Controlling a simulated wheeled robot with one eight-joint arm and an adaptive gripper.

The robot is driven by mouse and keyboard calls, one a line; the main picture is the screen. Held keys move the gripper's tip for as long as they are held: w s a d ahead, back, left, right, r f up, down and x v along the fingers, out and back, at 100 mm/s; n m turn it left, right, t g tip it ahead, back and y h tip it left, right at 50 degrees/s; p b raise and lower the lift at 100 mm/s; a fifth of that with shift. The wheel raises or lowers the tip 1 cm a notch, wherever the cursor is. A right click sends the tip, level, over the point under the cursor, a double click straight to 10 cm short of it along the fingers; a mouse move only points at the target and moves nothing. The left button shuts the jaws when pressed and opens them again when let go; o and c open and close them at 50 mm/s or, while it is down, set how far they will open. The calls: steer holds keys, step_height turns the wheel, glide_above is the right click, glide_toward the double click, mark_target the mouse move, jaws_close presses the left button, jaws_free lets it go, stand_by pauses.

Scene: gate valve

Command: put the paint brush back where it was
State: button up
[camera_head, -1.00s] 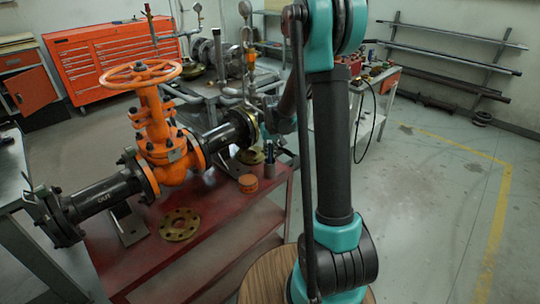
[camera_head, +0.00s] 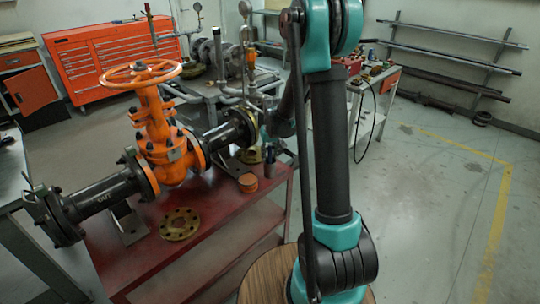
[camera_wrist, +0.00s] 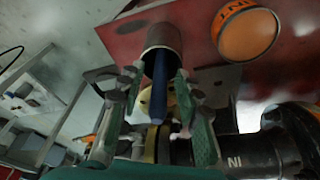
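The paint brush, seen as a blue handle (camera_wrist: 160,85), stands in a grey metal cup (camera_wrist: 163,42) in the wrist view. Its lower end is hidden inside the cup. My gripper (camera_wrist: 155,78) has its two green-padded fingers spread on either side of the handle, with visible gaps, so it looks open. In the head view the cup (camera_head: 269,155) is small, on the red bench right of the orange paint can (camera_head: 248,184).
The orange-lidded can (camera_wrist: 247,34) is beside the cup. An orange gate valve (camera_head: 165,140) with black pipes crosses the red bench (camera_head: 150,255) close by. A brass flange (camera_head: 179,223) lies in front. A pipe end (camera_wrist: 285,145) is near my gripper's right side.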

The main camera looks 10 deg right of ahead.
steer(key=v, duration=1.2)
steer(key=s+d+f, duration=0.1)
steer(key=s+f, duration=0.1)
steer(key=s, duration=0.7)
steer(key=s+d+f+m+t, duration=0.1)
steer(key=s+f, duration=0.1)
steer(key=s, duration=0.7)
steer(key=s+d+f, duration=0.1)
steer(key=s+f, duration=0.2)
steer(key=s, duration=0.6)
steer(key=shift+d, duration=0.3)
steer(key=shift+s+r, duration=0.1)
steer(key=shift+s, duration=0.05)
